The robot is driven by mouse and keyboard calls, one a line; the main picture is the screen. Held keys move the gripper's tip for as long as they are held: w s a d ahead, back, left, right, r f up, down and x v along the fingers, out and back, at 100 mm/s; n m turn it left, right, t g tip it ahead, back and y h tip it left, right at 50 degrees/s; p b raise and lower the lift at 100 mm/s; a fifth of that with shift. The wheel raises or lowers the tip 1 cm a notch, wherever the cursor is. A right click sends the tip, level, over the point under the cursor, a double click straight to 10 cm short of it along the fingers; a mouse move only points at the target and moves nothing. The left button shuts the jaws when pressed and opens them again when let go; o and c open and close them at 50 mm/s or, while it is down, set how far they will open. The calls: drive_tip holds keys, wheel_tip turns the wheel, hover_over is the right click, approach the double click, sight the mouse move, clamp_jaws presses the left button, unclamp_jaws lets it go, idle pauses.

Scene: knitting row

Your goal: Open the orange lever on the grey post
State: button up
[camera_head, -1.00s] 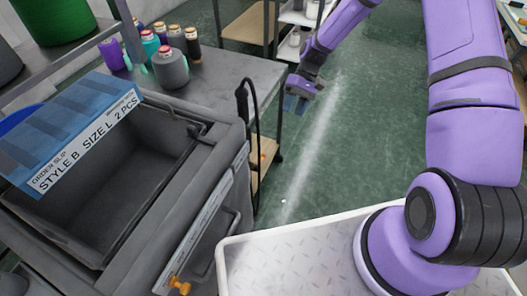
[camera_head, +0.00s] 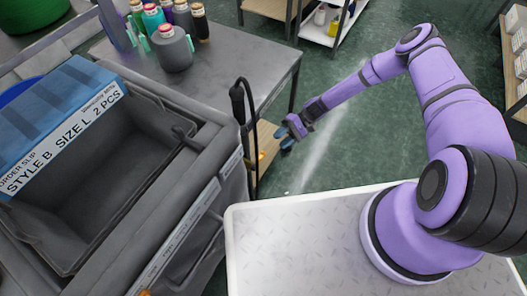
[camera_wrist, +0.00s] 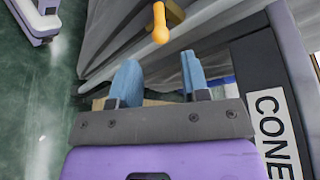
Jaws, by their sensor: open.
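An orange lever (camera_wrist: 160,26) with a rounded end shows at the top middle of the wrist view, in front of grey folded surfaces. Its mount is partly cut off by the frame edge. In the head view, a sliver of orange (camera_head: 145,293) shows at the bottom edge on the grey bin unit; I cannot tell whether it is the same lever. My gripper (camera_wrist: 160,85) has two blue fingers set apart, with nothing between them. The lever is beyond the fingertips, apart from them. In the head view my gripper (camera_head: 288,134) is over the floor, right of the black hooked rod.
The grey bin unit (camera_head: 205,165) with a blue order slip (camera_head: 62,112) fills the left. A black hooked rod (camera_head: 238,95) stands beside it. A grey table (camera_head: 240,60) holds several cones. A dark panel marked CONE (camera_wrist: 268,110) is close at the right in the wrist view. Green floor is open.

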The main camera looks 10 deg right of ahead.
sight(260, 157)
drive_tip(key=x, duration=1.1)
drive_tip(key=shift+f, duration=0.15)
drive_tip(key=shift+c, duration=0.3)
clamp_jaws()
